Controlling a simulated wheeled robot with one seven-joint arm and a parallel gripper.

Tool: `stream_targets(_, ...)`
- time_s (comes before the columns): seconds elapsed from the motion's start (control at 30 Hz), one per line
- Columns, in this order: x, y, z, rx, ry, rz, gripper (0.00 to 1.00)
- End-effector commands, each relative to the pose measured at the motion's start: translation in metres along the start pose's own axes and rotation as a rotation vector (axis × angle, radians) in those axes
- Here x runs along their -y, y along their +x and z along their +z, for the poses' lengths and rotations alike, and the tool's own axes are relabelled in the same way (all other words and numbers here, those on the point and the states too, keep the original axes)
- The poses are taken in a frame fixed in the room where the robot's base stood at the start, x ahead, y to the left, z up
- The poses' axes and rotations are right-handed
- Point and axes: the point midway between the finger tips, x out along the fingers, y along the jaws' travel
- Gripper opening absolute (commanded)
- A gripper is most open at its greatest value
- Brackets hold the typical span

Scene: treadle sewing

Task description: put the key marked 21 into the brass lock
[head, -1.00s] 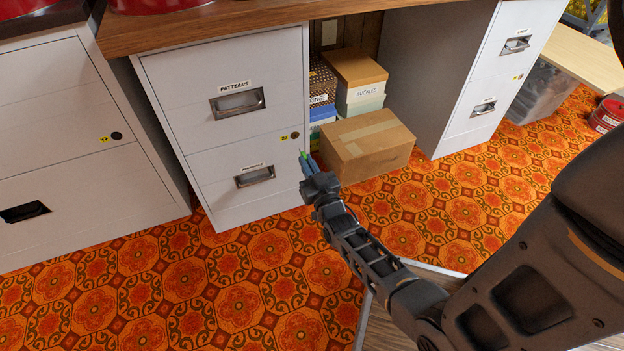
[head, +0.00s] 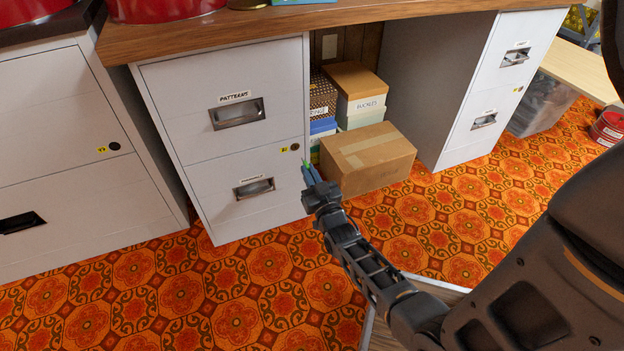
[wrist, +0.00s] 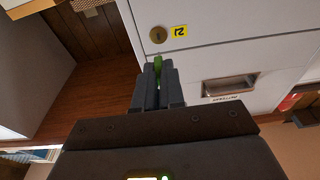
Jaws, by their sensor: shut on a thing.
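The brass lock (head: 295,147) is a small round disc on the white filing cabinet (head: 240,190), beside a yellow tag that reads 21 in the wrist view. It shows there too as a brass disc (wrist: 158,34) with a dark keyhole. My gripper (head: 312,174) is shut on a green key (wrist: 157,66), whose tip sticks out past the fingertips. The key's tip points toward the lock and is apart from it in the wrist view. The key's own marking cannot be read. In the head view only a bit of green shows at the fingertips.
A closed cardboard box (head: 368,160) stands on the floor just right of my gripper, with stacked smaller boxes (head: 355,90) behind it. Another cabinet (head: 70,150) at the left has a dark lock (head: 115,146) and a yellow tag. The patterned floor in front is clear.

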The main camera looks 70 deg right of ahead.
Motion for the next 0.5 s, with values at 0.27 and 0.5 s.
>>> stream_targets(0.27, -0.001, 0.025, 0.006, -0.001, 0.000, 0.001, 0.00)
stream_targets(0.5, 0.000, 0.037, 0.006, -0.001, 0.000, 0.000, 0.00)
